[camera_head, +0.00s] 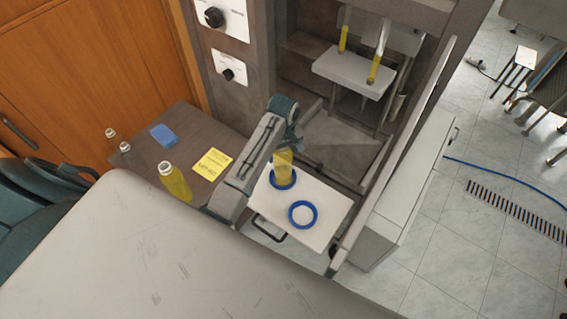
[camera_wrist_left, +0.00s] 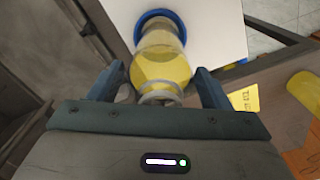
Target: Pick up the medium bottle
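A clear bottle with yellow liquid, which I take for the medium bottle (camera_head: 283,170), stands in a blue ring (camera_head: 275,184) on a white plate (camera_head: 325,212). My left gripper (camera_head: 291,147) reaches to its upper part from the far side, its fingers partly hidden in the head view. In the left wrist view, the two blue-grey fingers of the left gripper (camera_wrist_left: 158,84) are spread on either side of the bottle (camera_wrist_left: 160,65), with gaps beside its neck. My right gripper is not in view.
A second, empty blue ring (camera_head: 302,214) lies on the plate. A larger yellow bottle (camera_head: 175,182), small clear bottles (camera_head: 126,151), a blue block (camera_head: 164,135) and a yellow note (camera_head: 212,163) are on the dark table. The machine frame (camera_head: 372,210) borders the plate on the right.

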